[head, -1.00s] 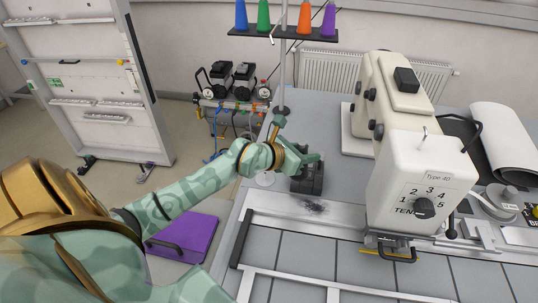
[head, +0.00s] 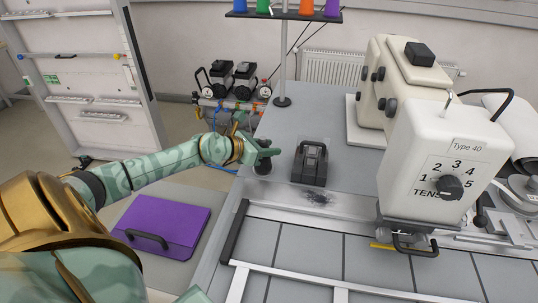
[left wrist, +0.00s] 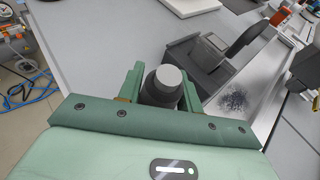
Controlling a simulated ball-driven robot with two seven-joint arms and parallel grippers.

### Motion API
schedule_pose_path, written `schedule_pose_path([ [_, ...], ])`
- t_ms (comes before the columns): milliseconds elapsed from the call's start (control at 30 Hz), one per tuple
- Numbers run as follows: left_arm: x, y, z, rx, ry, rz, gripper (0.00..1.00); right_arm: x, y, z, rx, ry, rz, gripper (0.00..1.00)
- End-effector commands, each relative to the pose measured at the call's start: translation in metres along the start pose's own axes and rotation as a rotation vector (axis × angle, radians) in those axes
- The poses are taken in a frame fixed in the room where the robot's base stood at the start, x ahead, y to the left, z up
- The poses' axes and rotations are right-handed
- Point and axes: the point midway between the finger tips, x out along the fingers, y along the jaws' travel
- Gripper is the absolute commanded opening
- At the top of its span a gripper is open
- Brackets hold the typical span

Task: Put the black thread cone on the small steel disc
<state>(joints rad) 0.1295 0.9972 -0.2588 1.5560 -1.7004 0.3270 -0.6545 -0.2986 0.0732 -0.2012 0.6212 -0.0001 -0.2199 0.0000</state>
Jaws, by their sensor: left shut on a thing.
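My left gripper (head: 265,154) is shut on the black thread cone (head: 263,167) near the left edge of the grey table. In the left wrist view the black cone (left wrist: 158,92), with a grey round top, stands between the two green fingers (left wrist: 160,88). It looks upright. The small steel disc does not show clearly now; the cone and gripper cover the spot where a pale disc lay before. I cannot tell whether the cone touches it. My right gripper is not in view.
A black block-shaped device (head: 310,162) stands just right of the gripper. A dark patch of loose fibres (head: 318,198) lies in front of it. The cream machine head (head: 450,155) stands further right. A purple case (head: 165,228) lies left of the table.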

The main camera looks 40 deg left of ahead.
Motion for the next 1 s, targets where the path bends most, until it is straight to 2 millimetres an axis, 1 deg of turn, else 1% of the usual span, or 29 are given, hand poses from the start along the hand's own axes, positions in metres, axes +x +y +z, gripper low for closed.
schedule_pose_path([
  [33,0.003,0.001,-0.006,0.000,-0.001,0.001,0.10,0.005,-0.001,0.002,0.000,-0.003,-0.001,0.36],
  [333,0.002,0.000,-0.005,0.001,-0.001,0.001,0.10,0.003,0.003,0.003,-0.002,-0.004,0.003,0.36],
  [367,0.003,0.000,-0.006,0.001,-0.001,0.001,0.38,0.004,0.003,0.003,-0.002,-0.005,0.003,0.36],
  [400,0.003,0.000,-0.006,0.001,-0.001,0.001,0.49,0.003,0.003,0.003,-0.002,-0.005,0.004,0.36],
  [433,0.002,0.000,-0.006,0.001,-0.001,0.000,0.57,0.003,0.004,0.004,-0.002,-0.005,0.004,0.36],
  [767,0.001,0.000,-0.004,0.001,-0.001,0.001,0.57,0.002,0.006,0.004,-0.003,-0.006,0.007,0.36],
  [867,-0.008,0.001,-0.005,0.002,0.001,0.001,0.57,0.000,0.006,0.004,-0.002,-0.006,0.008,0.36],
  [1000,-0.032,-0.001,-0.005,0.005,0.004,-0.001,0.57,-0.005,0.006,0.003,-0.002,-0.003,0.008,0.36],
])
